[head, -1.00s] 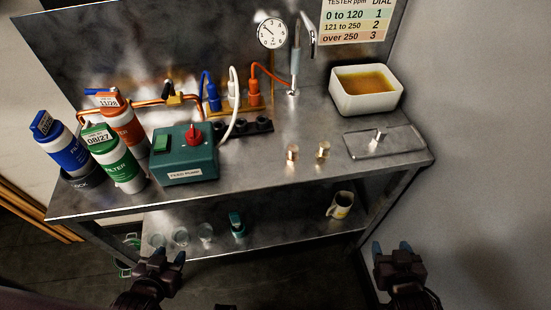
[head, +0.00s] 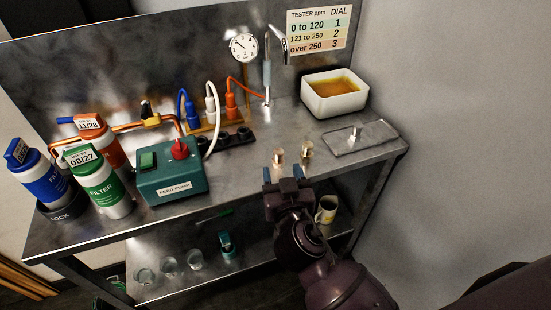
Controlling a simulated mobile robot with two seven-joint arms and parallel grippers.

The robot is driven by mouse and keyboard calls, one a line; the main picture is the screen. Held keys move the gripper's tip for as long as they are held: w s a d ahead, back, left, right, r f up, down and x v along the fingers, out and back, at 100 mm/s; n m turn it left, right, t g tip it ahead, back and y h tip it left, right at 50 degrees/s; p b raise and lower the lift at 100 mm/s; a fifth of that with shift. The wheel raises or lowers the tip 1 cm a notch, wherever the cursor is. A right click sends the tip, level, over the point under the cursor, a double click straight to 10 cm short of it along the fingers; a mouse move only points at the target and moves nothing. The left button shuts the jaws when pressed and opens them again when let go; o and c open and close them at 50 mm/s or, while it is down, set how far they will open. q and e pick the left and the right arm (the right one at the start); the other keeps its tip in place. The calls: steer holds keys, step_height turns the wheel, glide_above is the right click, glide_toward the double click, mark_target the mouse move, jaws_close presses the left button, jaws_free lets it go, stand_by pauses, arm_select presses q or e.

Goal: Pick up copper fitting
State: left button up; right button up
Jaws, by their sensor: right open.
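Two small metal fittings stand upright on the steel bench top near its front edge. The left one, more pinkish, looks like the copper fitting (head: 278,157); the right one is a more yellow, brass-coloured fitting (head: 306,150). My right gripper (head: 283,176) is open and empty, its blue-tipped fingers spread at the bench's front edge. It is just in front of the copper fitting and not around it. My left gripper is out of view.
A green feed pump (head: 171,172) and filter cartridges stand at the left. A white tub of amber liquid (head: 335,94) and a flat metal lid (head: 357,138) are at the right. A mug (head: 326,210) and glasses are on the lower shelf.

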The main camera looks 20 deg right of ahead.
mark_target(280, 158)
steer(key=shift+w+d, duration=0.1)
steer(key=shift+w, duration=0.8)
steer(key=shift+w+d+f, duration=0.2)
steer(key=shift+w, duration=0.45)
steer(key=shift+w+d+f, duration=0.15)
steer(key=shift+w+d, duration=0.05)
steer(key=shift+w, duration=0.5)
steer(key=shift+w+d+f, duration=0.1)
steer(key=shift+w+d, duration=0.05)
steer(key=shift+w, duration=0.55)
steer(key=shift+w+d+f, duration=0.15)
steer(key=shift+w+d, duration=0.05)
steer(key=shift+w, duration=0.5)
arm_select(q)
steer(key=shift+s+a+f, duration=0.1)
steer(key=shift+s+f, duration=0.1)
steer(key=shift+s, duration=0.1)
arm_select(e)
steer(key=c, duration=0.9)
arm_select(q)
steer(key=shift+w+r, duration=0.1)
arm_select(e)
steer(key=shift+r, duration=0.15)
